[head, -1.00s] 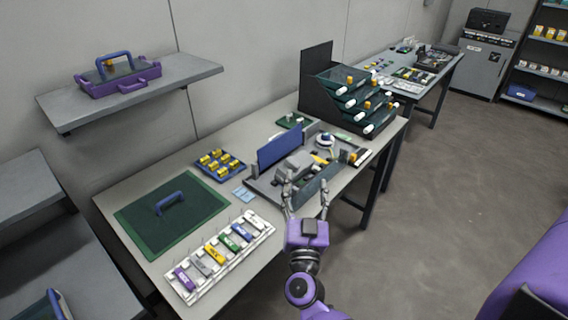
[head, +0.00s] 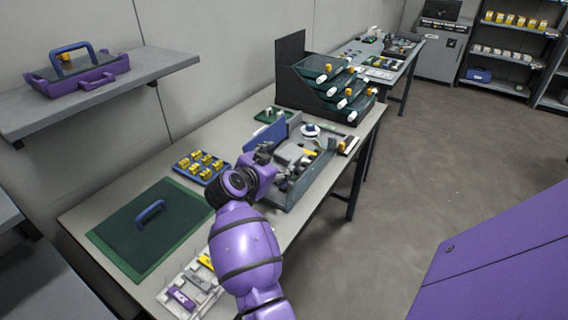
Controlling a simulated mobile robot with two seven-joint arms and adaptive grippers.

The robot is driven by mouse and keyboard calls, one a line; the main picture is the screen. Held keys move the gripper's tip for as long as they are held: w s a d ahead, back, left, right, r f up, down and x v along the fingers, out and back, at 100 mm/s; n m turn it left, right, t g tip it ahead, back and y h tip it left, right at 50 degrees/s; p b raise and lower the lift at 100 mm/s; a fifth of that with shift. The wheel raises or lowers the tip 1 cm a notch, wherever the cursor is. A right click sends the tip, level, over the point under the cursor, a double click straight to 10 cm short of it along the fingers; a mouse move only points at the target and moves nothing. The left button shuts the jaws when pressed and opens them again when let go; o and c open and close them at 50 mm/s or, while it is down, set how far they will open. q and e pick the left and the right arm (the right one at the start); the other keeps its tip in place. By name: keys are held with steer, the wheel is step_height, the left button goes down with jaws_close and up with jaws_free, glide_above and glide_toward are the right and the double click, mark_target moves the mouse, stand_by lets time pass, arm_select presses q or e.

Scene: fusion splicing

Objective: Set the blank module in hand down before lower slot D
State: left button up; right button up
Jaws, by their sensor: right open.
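My right gripper (head: 265,151) is over the middle of the long bench, at the near left part of the grey work tray (head: 290,203). Its fingers are mostly hidden by its own purple body; it is open, and I see no module in it. I cannot pick out a blank module. The white module rack (head: 168,304) lies at the bench front, with purple, grey and yellow modules showing; my right arm covers the rest. A dark stepped rack (head: 288,92) with green trays stands at the back; no slot letter is readable. My left gripper is not in view.
A blue tray (head: 179,166) of yellow pieces and a green mat (head: 126,237) with a blue handle lie left of my arm. An upright blue panel (head: 262,138) stands close behind my gripper. Open floor (head: 400,180) lies to the right.

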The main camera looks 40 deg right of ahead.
mark_target(292, 154)
steer(key=shift+b+x, duration=0.3)
steer(key=shift+x, duration=2.5)
steer(key=shift+s, duration=0.1)
steer(key=c, duration=1.1)
steer(key=shift+r, duration=0.1)
